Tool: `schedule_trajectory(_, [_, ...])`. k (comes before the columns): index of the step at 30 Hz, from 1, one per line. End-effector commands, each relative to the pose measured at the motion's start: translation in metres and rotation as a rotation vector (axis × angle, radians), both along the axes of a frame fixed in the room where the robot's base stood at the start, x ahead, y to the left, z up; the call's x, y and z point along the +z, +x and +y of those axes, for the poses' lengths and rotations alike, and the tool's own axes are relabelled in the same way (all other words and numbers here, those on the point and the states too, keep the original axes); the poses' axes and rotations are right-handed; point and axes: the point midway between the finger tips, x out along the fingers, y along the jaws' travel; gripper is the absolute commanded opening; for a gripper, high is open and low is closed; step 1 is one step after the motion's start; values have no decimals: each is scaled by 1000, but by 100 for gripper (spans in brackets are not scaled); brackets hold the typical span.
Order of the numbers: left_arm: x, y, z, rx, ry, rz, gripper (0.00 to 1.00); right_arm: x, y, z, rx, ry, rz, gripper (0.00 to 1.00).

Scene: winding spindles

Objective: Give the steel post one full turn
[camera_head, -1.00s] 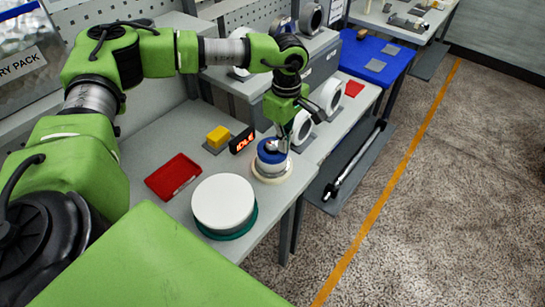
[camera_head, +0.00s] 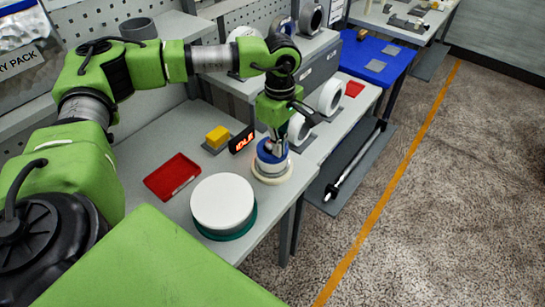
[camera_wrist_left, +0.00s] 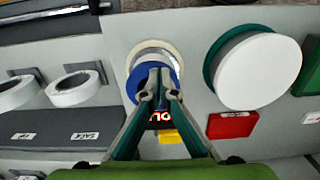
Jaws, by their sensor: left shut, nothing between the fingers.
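The spindle stands near the bench's front edge, with a blue collar (camera_head: 266,153) over a grey steel-looking part and a cream ring (camera_head: 270,178) at its foot. The blue collar (camera_wrist_left: 148,67) also shows in the left wrist view, inside the cream ring (camera_wrist_left: 133,52). My left gripper (camera_head: 278,152) points down at the top of the spindle. In the left wrist view its fingertips (camera_wrist_left: 158,82) overlap the blue collar. The fingers are shut with nothing between them. They hide the spindle's middle, so I cannot tell whether they touch the post. My right gripper is out of view.
A white disc (camera_head: 222,200) on a green base stands left of the spindle. A red tray (camera_head: 172,177), a yellow block (camera_head: 217,136) and a lit display (camera_head: 242,140) are behind. White rolls (camera_head: 331,96) stand to the right. Bare bench lies between tray and display.

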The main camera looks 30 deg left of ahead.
Motion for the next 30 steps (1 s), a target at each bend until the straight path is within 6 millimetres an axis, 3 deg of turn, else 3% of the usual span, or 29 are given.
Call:
schedule_trajectory(20, [2,-3,-6,2,2,-1,0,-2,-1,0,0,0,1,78])
schedule_trajectory(30, [37,-4,-6,1,1,0,0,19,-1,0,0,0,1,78])
